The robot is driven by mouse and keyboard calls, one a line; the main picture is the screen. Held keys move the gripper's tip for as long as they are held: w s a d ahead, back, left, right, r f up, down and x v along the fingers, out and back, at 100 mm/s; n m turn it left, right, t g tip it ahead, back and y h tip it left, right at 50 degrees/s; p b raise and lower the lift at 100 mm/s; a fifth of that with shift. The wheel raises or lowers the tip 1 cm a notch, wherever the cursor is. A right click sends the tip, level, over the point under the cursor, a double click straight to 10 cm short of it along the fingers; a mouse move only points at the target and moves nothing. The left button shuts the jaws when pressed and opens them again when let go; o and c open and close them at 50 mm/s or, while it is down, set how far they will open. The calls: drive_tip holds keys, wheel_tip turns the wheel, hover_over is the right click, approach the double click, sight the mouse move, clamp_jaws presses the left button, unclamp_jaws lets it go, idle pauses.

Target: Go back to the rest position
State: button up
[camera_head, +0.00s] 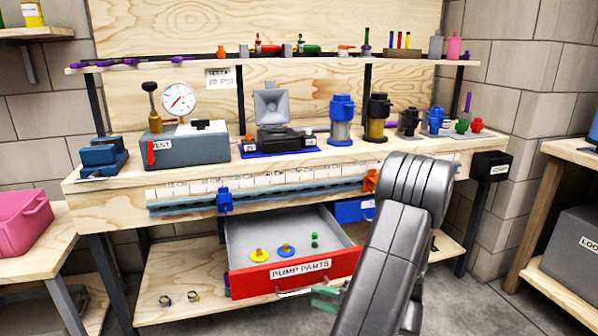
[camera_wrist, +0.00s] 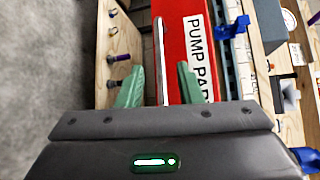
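My gripper (camera_head: 325,298) has green fingers and sits low in front of the red drawer (camera_head: 310,272) labelled PUMP PARTS, near its right front corner. In the wrist view my gripper (camera_wrist: 159,84) is open, its two fingers apart. The drawer's pale handle bar (camera_wrist: 159,60) shows between them. I cannot tell whether a finger touches it. The drawer is pulled open. Inside lie a yellow part (camera_head: 259,255), a blue part (camera_head: 286,250) and small green parts (camera_head: 315,240). My arm hides part of the bench's right front.
The wooden workbench (camera_head: 100,187) bears a gauge box (camera_head: 188,146), a scale (camera_head: 285,140) and several filter canisters. A blue drawer (camera_head: 352,211) is right of the open one. Side tables stand left and right. Grey floor (camera_wrist: 40,70) is clear.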

sight(305, 293)
drive_tip(key=b+x, duration=0.1)
drive_tip(key=x, duration=0.4)
drive_tip(key=shift+w+a, duration=0.25)
drive_tip(key=shift+a, duration=0.05)
drive_tip(key=shift+s, duration=0.1)
